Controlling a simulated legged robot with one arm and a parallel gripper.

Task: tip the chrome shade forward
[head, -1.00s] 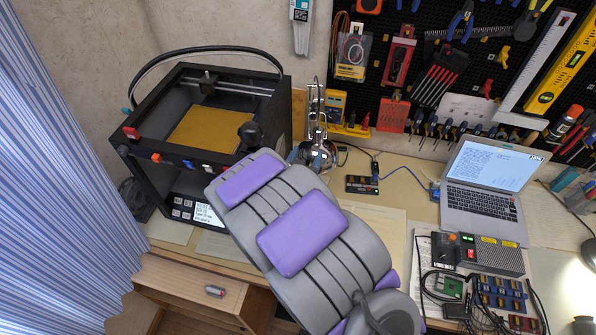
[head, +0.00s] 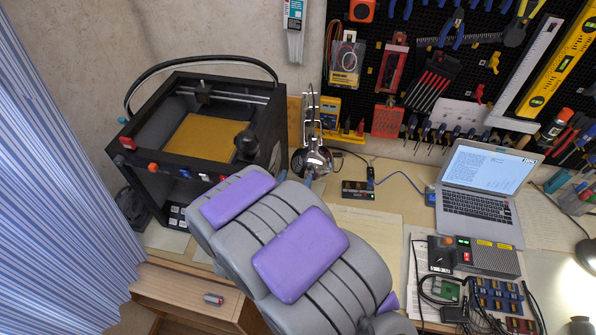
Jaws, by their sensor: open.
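The chrome shade (head: 318,160) is a shiny rounded lamp head at the back of the desk, right of the 3D printer. Its thin lamp arm (head: 311,105) rises behind it against the wall. My gripper (head: 295,178) shows only as small grey-blue tips past the far end of my grey and purple arm. The tips look apart, just below and left of the shade. The arm hides the rest of the gripper, and I cannot tell whether a tip touches the shade.
The black 3D printer (head: 200,140) stands close on the left. A yellow multimeter (head: 330,112) is behind the shade. A small dark circuit box (head: 357,190) and an open laptop (head: 482,190) are to the right. The desk centre holds flat paper (head: 368,228).

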